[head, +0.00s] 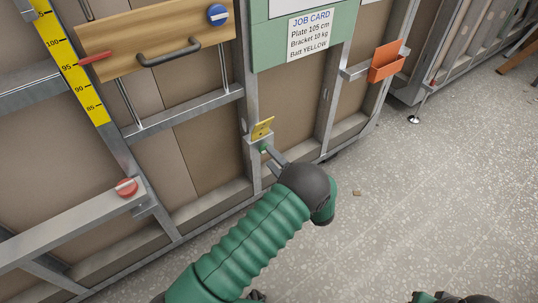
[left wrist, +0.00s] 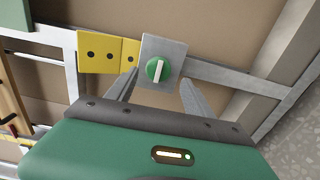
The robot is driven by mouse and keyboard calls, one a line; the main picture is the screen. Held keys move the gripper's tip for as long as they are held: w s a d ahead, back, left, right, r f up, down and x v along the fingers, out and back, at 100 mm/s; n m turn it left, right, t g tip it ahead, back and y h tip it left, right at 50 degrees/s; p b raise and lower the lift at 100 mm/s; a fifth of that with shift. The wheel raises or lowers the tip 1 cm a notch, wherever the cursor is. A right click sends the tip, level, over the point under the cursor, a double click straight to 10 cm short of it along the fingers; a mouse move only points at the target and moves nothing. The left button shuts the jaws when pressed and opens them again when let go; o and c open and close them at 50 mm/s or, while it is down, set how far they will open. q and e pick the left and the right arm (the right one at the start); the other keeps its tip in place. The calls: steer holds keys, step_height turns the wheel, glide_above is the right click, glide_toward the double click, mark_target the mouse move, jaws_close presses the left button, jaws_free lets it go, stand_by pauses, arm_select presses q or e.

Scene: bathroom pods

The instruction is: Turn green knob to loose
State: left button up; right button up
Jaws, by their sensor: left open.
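The green knob (left wrist: 158,70) has a pale bar across its face and sits on a grey metal plate (left wrist: 170,48). In the left wrist view the bar stands nearly upright, with a slight tilt. In the head view the knob (head: 263,147) is small and partly hidden by my fingers. My left gripper (head: 269,157) reaches it from the lower right. In the left wrist view the open fingers of my left gripper (left wrist: 160,82) stand on either side below the knob, with visible gaps. I cannot tell whether the tips reach its depth. My right gripper is not in view.
A yellow bracket (left wrist: 100,52) with dark holes is beside the knob plate. A red knob (head: 127,187) is on the metal rail at left. A wooden board (head: 150,40) with a dark handle is above. An orange holder (head: 386,62) is at right. The speckled floor (head: 420,190) is mostly clear.

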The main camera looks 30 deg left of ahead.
arm_select(q)
steer(key=p+v, duration=0.3)
steer(key=v, duration=1.1)
steer(key=shift+d+p, duration=0.2)
steer(key=shift+p, duration=0.15)
steer(key=shift+s, duration=0.1)
